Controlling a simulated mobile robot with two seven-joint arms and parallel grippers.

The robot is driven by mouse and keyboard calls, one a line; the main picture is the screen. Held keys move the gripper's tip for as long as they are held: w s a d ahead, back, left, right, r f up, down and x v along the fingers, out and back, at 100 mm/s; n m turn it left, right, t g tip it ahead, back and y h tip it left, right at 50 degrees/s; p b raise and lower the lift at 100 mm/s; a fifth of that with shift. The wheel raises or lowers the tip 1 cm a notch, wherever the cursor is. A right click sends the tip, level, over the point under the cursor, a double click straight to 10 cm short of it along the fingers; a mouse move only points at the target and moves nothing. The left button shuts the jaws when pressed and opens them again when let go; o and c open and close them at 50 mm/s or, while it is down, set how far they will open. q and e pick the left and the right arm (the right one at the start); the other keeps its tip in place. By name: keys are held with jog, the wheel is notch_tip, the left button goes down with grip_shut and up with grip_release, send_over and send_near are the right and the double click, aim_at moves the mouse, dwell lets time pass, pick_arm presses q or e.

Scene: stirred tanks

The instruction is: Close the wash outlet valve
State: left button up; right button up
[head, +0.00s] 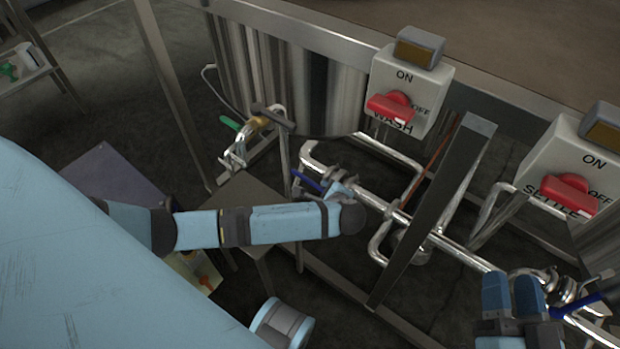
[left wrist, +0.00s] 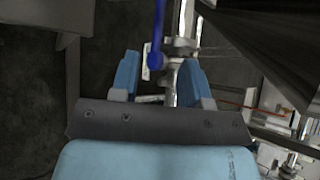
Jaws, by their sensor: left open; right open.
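The wash outlet valve has a blue lever handle (head: 308,181) on the steel pipe under the tank with the WASH switch box. The lever lies roughly along the pipe. My left gripper (head: 341,191) is at the lever's right end, partly covering the valve. In the left wrist view, my left gripper (left wrist: 160,78) is open, and the blue lever (left wrist: 158,30) reaches in from above between its fingers, with the pipe beside it. I cannot tell whether the fingers touch it. My right gripper (head: 512,290) is open, at the lower right over the pipe, left of another blue lever (head: 578,304).
The WASH box (head: 410,90) and SETTLE box (head: 572,170) carry red knobs. A slanting metal post (head: 430,220) stands between my grippers. A small table (head: 250,205) is left of the valve. A green-handled fitting (head: 231,123) sits by the tank.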

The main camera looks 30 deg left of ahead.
aim_at(310, 182)
pick_arm(q)
jog(key=b+x, duration=0.4)
jog(key=x, duration=0.6)
jog(key=shift+f, duration=0.25)
jog(key=shift+w+a+f, duration=0.35)
jog(key=shift+a, duration=0.15)
pick_arm(e)
jog(key=shift+g, duration=0.9)
jog(key=shift+w+a+f, duration=0.1)
jog(key=shift+a+f, duration=0.1)
jog(key=shift+f, duration=1.05)
jog(key=shift+w+a+f, duration=0.1)
jog(key=shift+a+f, duration=0.1)
jog(key=shift+f, duration=1)
pick_arm(q)
grip_shut()
